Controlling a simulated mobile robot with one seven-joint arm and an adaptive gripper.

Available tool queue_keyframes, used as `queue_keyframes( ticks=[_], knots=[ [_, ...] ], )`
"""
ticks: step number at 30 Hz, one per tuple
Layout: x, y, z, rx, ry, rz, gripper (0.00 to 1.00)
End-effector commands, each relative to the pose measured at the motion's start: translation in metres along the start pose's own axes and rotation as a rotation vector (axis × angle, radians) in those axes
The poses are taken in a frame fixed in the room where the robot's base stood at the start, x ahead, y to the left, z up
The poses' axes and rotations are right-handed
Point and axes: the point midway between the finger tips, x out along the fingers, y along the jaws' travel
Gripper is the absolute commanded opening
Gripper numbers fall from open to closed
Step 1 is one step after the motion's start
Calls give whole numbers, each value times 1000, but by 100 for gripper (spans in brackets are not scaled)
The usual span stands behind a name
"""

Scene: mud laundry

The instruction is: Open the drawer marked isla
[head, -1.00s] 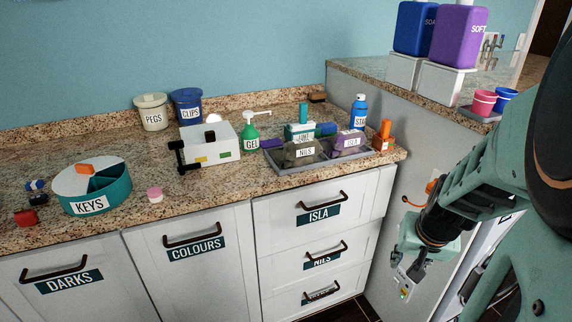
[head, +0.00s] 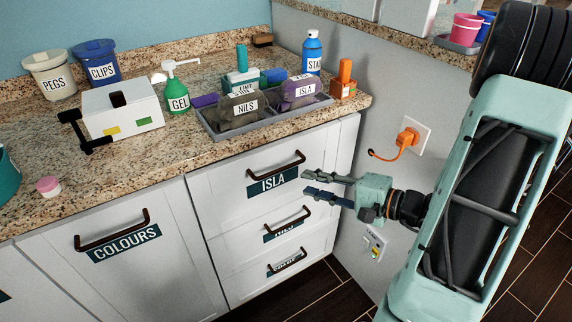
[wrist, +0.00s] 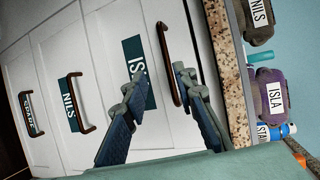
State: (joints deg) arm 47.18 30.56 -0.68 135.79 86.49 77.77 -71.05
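The drawer marked ISLA (head: 235,192) is the top one of three white drawers, and it is shut. Its dark bar handle (head: 277,167) sits above the teal ISLA label (head: 270,183). In the wrist view the handle (wrist: 168,65) runs lengthwise and appears between the two fingertips, nearer the right one. My gripper (head: 307,182) is open and empty, just right of and slightly below the handle in the head view, apparently short of it. In the wrist view my gripper (wrist: 158,76) has its fingers spread, and the ISLA label is partly hidden behind the left finger.
Below are the NILS drawer (head: 285,231) and a third drawer (head: 285,265), both shut. The granite counter (head: 190,167) overhangs above, with a grey tray (head: 270,119) near its edge. A grey side wall with an orange plug (head: 407,138) stands right of the drawers.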

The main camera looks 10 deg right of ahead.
Motion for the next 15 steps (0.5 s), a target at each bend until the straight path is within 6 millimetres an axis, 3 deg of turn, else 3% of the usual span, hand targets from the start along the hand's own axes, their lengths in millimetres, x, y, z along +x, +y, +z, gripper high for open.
queue_keyframes(
  ticks=[7, 15],
  knots=[
    [13, -6, -8, -5, 25, -45, 26],
    [64, -7, -8, -3, 23, -42, 26]
  ],
)
